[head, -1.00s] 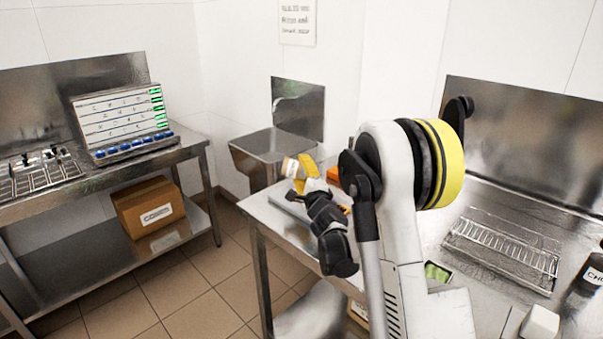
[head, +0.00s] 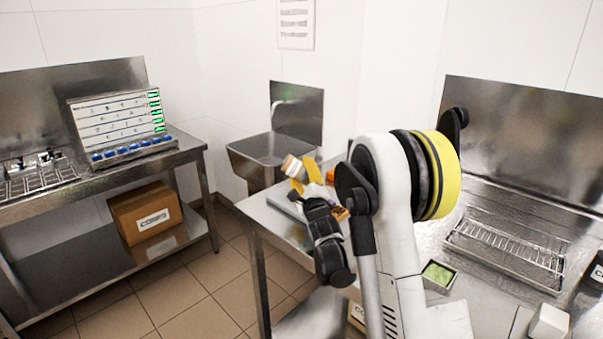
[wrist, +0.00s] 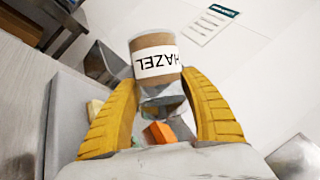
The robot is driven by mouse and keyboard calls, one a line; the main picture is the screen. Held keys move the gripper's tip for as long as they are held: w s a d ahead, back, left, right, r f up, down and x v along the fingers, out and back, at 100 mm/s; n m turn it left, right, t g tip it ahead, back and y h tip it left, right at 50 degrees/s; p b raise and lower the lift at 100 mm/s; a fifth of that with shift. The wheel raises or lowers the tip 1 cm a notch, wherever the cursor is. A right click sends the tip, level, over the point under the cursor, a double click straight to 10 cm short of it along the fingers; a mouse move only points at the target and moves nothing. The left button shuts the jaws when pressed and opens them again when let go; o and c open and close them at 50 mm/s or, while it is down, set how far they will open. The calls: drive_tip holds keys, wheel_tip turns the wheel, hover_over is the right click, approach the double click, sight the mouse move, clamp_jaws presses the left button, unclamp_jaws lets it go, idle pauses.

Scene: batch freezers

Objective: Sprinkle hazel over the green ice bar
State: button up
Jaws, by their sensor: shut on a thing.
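My gripper (wrist: 160,75) has its yellow fingers shut on the hazel jar (wrist: 155,55), whose "HAZEL" label reads upside down in the wrist view. In the head view, the hazel jar (head: 292,166) is held tilted above the left end of the right-hand steel table, with the gripper (head: 303,172) partly hidden by my arm. A small container with green contents, which looks like the green ice bar (head: 438,274), lies on the same table to the right of my arm. My gripper is well to the left of it.
A wire rack (head: 507,248) and a white block (head: 547,322) are on the right table. An orange block (wrist: 160,132) lies below the gripper. A steel sink (head: 262,150) stands behind. A panel with blue buttons (head: 120,125) is on the left table.

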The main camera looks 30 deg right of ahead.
drive_tip(key=shift+r+p, duration=0.6)
drive_tip(key=shift+r, duration=0.2)
drive_tip(key=shift+f+b, duration=0.9)
drive_tip(key=shift+r+p, duration=0.65)
drive_tip(key=shift+r, duration=0.3)
drive_tip(key=shift+f+b, duration=0.6)
drive_tip(key=shift+f, duration=0.35)
drive_tip(key=shift+r, duration=0.1)
drive_tip(key=shift+r+n+g+p, duration=0.1)
drive_tip(key=shift+n+g+p, duration=0.3)
drive_tip(key=shift+n, duration=0.6)
drive_tip(key=shift+n+y+p, duration=0.5)
drive_tip(key=shift+n, duration=0.7)
